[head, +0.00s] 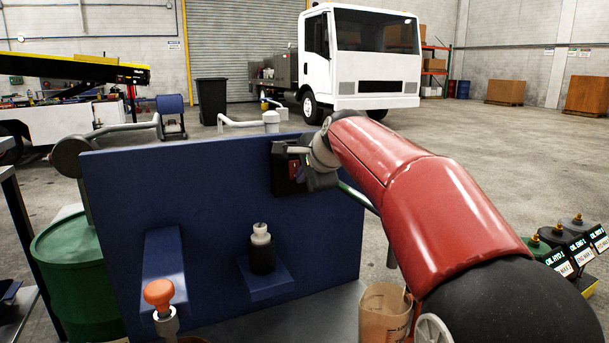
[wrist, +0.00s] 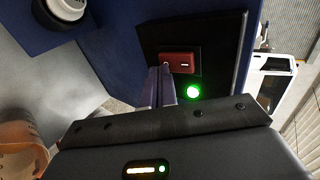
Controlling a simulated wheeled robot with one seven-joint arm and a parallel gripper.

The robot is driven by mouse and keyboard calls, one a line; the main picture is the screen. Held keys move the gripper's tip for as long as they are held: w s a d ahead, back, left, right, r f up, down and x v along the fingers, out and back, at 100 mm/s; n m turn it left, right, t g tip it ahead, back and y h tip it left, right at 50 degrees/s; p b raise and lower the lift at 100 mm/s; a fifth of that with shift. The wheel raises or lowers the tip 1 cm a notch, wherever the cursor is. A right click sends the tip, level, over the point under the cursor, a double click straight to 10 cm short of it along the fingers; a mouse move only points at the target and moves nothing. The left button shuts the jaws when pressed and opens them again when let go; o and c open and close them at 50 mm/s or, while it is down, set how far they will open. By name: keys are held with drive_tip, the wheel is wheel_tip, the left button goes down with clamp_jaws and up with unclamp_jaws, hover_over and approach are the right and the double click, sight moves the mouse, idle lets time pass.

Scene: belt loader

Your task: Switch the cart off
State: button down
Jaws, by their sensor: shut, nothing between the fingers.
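The cart's dark blue panel (head: 200,190) carries a black switch box (head: 279,172) near its top right corner. In the wrist view the box's black face (wrist: 221,40) holds a red rocker switch (wrist: 181,62) marked with a ring at its left end and a bar at its right end. A round green lamp (wrist: 194,92) below the switch is lit. My gripper (wrist: 160,68) is shut and empty, its fingertips at the switch's left end. I cannot tell whether they touch it. In the head view my gripper (head: 298,150) partly hides the box.
An orange knob (head: 158,293) and a black bottle with a white top (head: 262,260) stand on the cart's front side. A brown jug (head: 383,312) is below my arm. A green drum (head: 75,272) stands at left, several oil containers (head: 571,240) at right. Open floor lies behind.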

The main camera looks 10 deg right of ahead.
drive_tip(key=shift+w+f+b, duration=0.1)
drive_tip(key=shift+f+b, duration=0.3)
drive_tip(key=shift+b, duration=0.45)
drive_tip(key=shift+r+t, duration=0.3)
drive_tip(key=shift+w+r, duration=0.1)
drive_tip(key=shift+r+p, duration=0.9)
drive_tip(key=shift+p, duration=0.05)
drive_tip(key=shift+f, duration=0.1)
